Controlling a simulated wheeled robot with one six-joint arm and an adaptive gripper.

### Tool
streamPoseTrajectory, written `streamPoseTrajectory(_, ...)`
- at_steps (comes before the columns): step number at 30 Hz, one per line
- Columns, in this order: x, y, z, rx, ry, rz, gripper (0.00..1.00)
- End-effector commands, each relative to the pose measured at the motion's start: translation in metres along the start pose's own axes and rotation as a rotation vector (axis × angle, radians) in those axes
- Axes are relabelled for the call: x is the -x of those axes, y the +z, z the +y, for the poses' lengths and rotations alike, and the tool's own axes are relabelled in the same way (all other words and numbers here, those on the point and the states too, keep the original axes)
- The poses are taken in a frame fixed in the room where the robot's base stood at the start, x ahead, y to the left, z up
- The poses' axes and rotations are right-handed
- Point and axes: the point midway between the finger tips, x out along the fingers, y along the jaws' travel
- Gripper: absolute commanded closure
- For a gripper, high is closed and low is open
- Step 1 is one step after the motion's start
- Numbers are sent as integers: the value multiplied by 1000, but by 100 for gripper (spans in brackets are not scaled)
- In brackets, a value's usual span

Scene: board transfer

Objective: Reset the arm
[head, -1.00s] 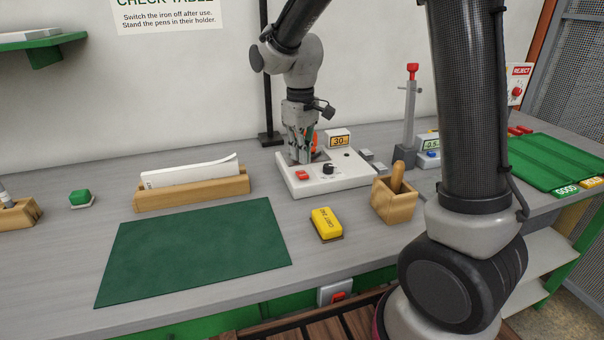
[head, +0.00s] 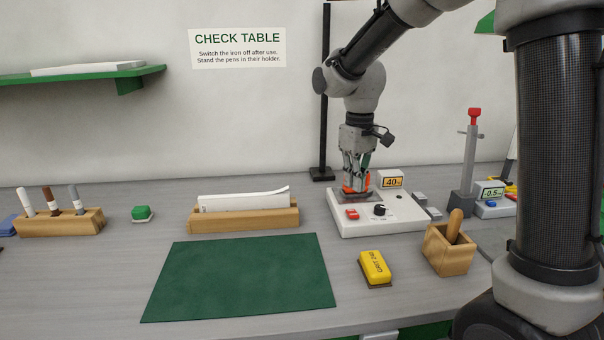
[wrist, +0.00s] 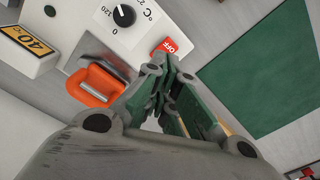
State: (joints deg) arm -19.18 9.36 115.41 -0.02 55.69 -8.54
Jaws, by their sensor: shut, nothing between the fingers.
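My gripper (head: 355,178) hangs pointing down over the left back part of a white control box (head: 384,225) on the grey table. In the wrist view my gripper (wrist: 165,75) is shut and empty, its fingertips close together. An orange part (wrist: 95,84) with a metal bar stands on the box just beside the fingers. It is partly hidden behind the fingers in the head view. The box has a black knob (head: 380,209) and a red switch (head: 352,213), which reads OFF in the wrist view. A small display (head: 391,181) behind the box reads 40.
A green mat (head: 240,277) lies at the front. A yellow block (head: 375,267) and a wooden holder (head: 448,254) stand before the box. A wooden rack (head: 246,218), green button (head: 142,213) and pen holder (head: 60,222) stand left. A black post (head: 325,100) rises behind.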

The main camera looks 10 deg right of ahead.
Motion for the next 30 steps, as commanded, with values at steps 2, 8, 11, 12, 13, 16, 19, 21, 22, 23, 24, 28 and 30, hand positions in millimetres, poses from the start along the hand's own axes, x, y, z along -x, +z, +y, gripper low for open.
streamPoseTrajectory(2,-12,21,-3,-26,-6,-40,100)
streamPoseTrajectory(8,12,99,3,-148,-2,-3,100)
streamPoseTrajectory(11,26,139,8,-213,4,42,100)
streamPoseTrajectory(12,30,155,9,-240,7,63,100)
streamPoseTrajectory(13,34,167,10,-259,9,80,100)
streamPoseTrajectory(16,43,204,12,-321,20,141,100)
streamPoseTrajectory(19,49,235,14,-375,35,206,100)
streamPoseTrajectory(21,54,252,14,-404,47,251,100)
streamPoseTrajectory(22,56,258,14,-415,52,269,100)
streamPoseTrajectory(23,58,263,14,-426,57,287,100)
streamPoseTrajectory(24,61,268,15,-438,64,310,100)
streamPoseTrajectory(28,73,276,18,-467,83,367,100)
streamPoseTrajectory(30,75,279,19,-478,88,379,100)
